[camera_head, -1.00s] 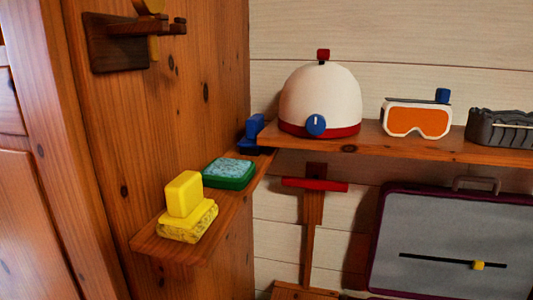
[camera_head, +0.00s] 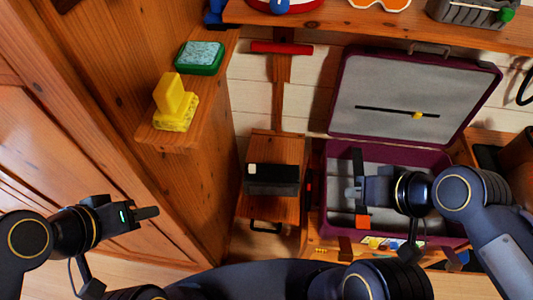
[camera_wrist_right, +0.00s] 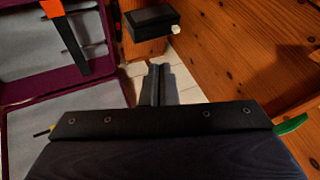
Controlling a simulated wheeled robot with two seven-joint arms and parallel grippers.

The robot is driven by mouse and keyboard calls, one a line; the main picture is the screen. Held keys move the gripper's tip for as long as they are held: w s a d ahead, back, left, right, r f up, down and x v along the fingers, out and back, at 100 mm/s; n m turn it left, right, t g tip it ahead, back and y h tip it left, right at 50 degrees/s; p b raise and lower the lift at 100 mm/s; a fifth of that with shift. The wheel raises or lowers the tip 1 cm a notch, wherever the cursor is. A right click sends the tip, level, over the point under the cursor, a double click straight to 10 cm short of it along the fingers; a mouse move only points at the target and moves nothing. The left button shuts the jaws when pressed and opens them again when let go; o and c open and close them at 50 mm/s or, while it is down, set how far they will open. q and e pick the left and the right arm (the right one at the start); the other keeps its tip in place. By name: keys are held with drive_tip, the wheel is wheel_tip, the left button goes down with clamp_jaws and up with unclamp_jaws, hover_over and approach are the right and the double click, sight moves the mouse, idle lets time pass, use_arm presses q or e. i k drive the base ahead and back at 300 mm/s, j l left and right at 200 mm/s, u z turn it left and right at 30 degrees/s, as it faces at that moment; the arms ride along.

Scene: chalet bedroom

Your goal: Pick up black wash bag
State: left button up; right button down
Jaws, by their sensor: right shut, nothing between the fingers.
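A black box-shaped bag (camera_head: 272,188) with a white patch on top, which looks like the wash bag, sits on a small wooden stand in the head view. A similar dark box with a small white tab (camera_wrist_right: 150,22) shows at the top of the right wrist view. My right gripper (camera_head: 352,191) is over the open suitcase, right of the bag and apart from it. Its fingers (camera_wrist_right: 156,84) are together and empty in the wrist view. My left gripper (camera_head: 152,212) is at the lower left, far from the bag; its finger gap cannot be made out.
The open purple suitcase (camera_head: 327,222) holds a black strip with an orange end (camera_head: 362,222). The small wooden stand (camera_head: 262,208) has a black handle. Another shelf (camera_head: 370,24) runs along the back.

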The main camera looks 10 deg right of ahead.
sight(269, 179)
drive_tip(key=k+j+z, duration=0.1)
drive_tip(key=j, duration=0.3)
drive_tip(key=k+j, duration=0.1)
drive_tip(key=j, duration=0.3)
drive_tip(key=k+j+z, duration=0.15)
drive_tip(key=j, duration=0.25)
drive_tip(key=i+j, duration=0.15)
drive_tip(key=j, duration=0.2)
drive_tip(key=i+j+z, duration=0.1)
drive_tip(key=j, duration=0.2)
